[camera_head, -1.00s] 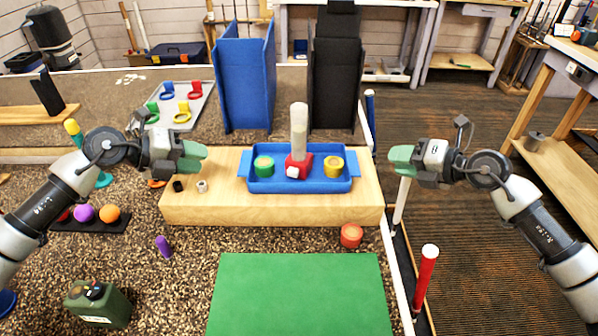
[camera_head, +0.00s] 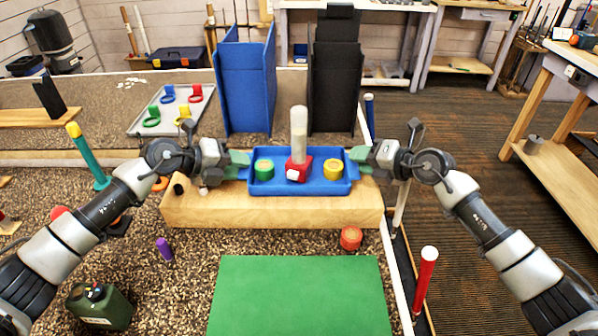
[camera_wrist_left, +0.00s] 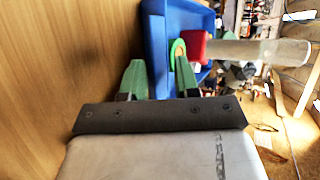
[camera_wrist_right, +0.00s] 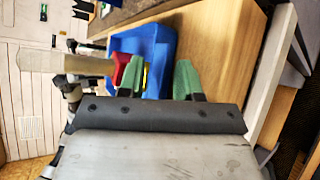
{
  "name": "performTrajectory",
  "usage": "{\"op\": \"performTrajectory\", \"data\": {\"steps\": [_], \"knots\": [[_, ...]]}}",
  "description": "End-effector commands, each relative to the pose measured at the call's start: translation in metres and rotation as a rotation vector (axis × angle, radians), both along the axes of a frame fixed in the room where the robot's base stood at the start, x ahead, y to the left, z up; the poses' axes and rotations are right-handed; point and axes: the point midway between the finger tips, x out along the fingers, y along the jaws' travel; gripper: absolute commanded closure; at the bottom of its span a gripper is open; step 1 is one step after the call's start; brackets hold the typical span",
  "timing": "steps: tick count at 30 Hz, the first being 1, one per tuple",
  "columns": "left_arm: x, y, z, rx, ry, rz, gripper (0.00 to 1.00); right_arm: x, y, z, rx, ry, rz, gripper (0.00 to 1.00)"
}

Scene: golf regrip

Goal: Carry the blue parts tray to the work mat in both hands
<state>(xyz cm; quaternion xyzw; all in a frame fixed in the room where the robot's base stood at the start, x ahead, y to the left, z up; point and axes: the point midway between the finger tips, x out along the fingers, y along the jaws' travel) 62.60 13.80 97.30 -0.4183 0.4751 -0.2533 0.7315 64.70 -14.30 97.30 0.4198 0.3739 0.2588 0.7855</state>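The blue parts tray (camera_head: 300,187) sits level on a wooden block. It holds a green round part (camera_head: 264,169), a red holder (camera_head: 298,168) with a pale upright tube (camera_head: 299,128), and a yellow round part (camera_head: 333,169). My left gripper (camera_head: 242,165) is at the tray's left end, and my right gripper (camera_head: 354,163) is at its right end. In both wrist views the green fingers stand apart with blue tray between or just beyond them; I cannot tell whether they touch it. The green work mat (camera_head: 300,295) lies flat and bare in front of the block.
The wooden block (camera_head: 270,212) supports the tray. A red round part (camera_head: 350,238) stands between block and mat. A purple piece (camera_head: 164,249) and a green canister (camera_head: 100,306) are left of the mat. A red-gripped shaft (camera_head: 425,272) stands right of it. Blue (camera_head: 246,90) and black (camera_head: 334,85) bins stand behind.

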Motion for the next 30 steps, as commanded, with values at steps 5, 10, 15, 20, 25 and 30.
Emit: {"op": "performTrajectory", "data": {"steps": [5, 10, 15, 20, 25, 30], "knots": [[0.0044, -0.0081, -0.0048, 0.0, 0.0, 0.0, 0.69, 0.006, 0.008, -0.0036, -0.001, -0.001, 0.001, 0.66], [0.0048, -0.0088, -0.0054, 0.0, 0.0, 0.0, 0.69, 0.0067, 0.0084, -0.0042, -0.002, -0.001, 0.0, 0.66], [0.0047, -0.0087, -0.0053, 0.0, 0.0, 0.0, 0.77, 0.0065, 0.0082, -0.0041, -0.001, 0.0, 0.0, 0.74], [0.0046, -0.0087, -0.0053, 0.0, 0.0, 0.0, 1.0, 0.0064, 0.0081, -0.0043, -0.001, 0.0, 0.0, 0.98], [0.0046, -0.0086, -0.0053, 0.0, 0.001, 0.0, 1.0, 0.0064, 0.008, -0.0046, -0.003, -0.001, 0.0, 1.0], [0.0048, -0.0085, -0.0028, -0.001, 0.0, 0.0, 1.0, 0.0065, 0.0079, -0.0023, -0.004, -0.004, 0.001, 1.0]]}}
